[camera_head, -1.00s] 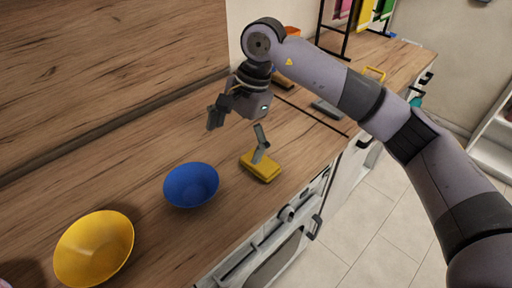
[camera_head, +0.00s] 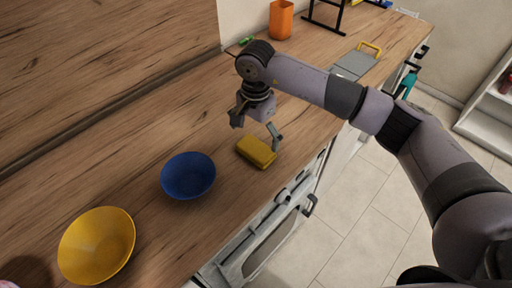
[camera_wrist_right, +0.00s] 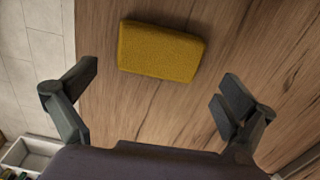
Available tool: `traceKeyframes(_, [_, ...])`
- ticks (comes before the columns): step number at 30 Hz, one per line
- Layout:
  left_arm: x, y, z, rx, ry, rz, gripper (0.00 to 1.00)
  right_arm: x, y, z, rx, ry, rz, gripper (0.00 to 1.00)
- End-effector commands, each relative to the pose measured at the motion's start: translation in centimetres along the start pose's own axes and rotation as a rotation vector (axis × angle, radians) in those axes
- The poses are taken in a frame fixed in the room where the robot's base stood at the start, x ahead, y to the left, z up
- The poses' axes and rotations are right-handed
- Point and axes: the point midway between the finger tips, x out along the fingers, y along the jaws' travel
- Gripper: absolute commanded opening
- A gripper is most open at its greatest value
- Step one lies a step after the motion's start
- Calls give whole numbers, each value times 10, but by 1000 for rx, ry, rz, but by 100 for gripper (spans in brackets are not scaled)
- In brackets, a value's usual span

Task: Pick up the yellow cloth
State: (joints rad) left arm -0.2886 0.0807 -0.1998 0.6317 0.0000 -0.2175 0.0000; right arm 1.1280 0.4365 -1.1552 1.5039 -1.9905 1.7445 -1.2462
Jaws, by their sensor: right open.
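The yellow cloth (camera_head: 256,151) is a thick, flat rectangular pad lying on the wooden counter near its front edge, to the right of the blue bowl. It also shows in the right wrist view (camera_wrist_right: 160,52), at the top middle, ahead of the fingertips. My right gripper (camera_head: 256,125) is above and just behind the cloth, its fingers spread wide. In the right wrist view the open fingers (camera_wrist_right: 160,82) stand apart with bare wood between them and hold nothing. My left gripper is out of view.
A blue bowl (camera_head: 188,176) and a yellow bowl (camera_head: 97,245) stand on the counter at the left. An orange cup (camera_head: 281,19) and a grey board with a yellow handle (camera_head: 356,62) are farther back. The oven front (camera_head: 262,240) drops below the counter edge.

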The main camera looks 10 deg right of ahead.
Motion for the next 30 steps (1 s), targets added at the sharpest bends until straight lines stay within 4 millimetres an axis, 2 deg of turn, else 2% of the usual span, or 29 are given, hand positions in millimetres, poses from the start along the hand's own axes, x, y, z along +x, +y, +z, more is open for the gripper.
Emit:
traceKeyframes(2, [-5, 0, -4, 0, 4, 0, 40, 5, 1, 1, 0, -2, 3, 100])
traceKeyframes(7, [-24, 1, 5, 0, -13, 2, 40, 27, 4, 4, 0, -4, 5, 100])
traceKeyframes(12, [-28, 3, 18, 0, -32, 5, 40, 49, 3, 3, 0, -2, 2, 100])
traceKeyframes(20, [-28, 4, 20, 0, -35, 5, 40, 53, 2, 2, 0, -1, 0, 100])
traceKeyframes(30, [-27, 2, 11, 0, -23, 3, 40, 52, 2, 2, 0, -1, 0, 78])
